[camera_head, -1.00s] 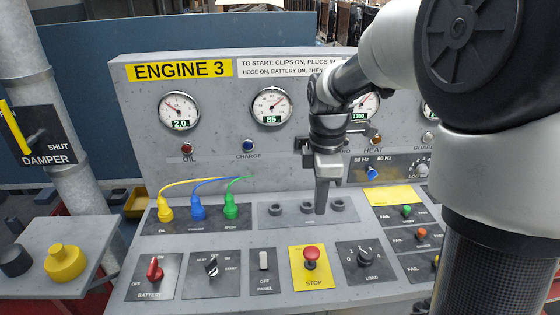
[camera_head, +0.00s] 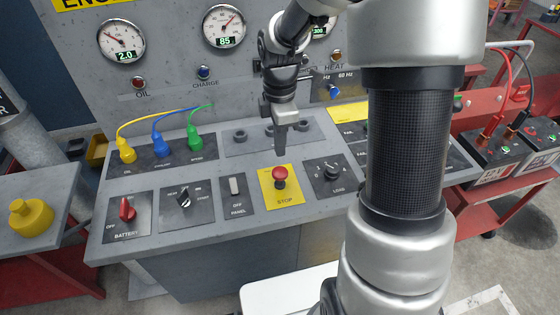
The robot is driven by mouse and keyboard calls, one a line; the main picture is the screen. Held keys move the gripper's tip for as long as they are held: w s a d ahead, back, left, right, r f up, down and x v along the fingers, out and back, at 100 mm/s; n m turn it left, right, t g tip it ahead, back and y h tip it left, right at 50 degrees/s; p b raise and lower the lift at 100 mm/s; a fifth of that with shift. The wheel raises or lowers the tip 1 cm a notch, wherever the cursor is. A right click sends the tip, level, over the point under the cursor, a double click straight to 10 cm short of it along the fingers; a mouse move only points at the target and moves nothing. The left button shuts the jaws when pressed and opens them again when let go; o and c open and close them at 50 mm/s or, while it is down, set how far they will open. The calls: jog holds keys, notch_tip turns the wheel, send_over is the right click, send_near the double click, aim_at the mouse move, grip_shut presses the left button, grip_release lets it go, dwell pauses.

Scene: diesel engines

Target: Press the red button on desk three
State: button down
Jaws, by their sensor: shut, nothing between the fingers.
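The red button (camera_head: 280,174) is a mushroom-shaped push button on a yellow plate (camera_head: 283,198) marked STOP. It sits on the sloping front of the grey Engine 3 desk (camera_head: 200,232). My gripper (camera_head: 281,152) points straight down with its fingers shut and empty. In the picture its tips are just above the button's head. A small gap seems to show between them, but the exact distance in depth is hard to judge.
A rotary LOAD knob (camera_head: 331,172) is right of the button and an OFF PANEL switch (camera_head: 234,186) is left. Yellow, blue and green plugs (camera_head: 160,147) stand behind on the left. A red cart (camera_head: 482,118) with batteries is at right.

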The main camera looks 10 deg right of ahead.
aim_at(280, 171)
notch_tip(280, 171, down, 6)
jog(key=shift+f, duration=0.25)
notch_tip(280, 171, down, 3)
jog(key=shift+r+b, duration=0.1)
jog(key=shift+b, duration=0.8)
jog(key=shift+s, duration=0.15)
jog(key=shift+r, duration=0.1)
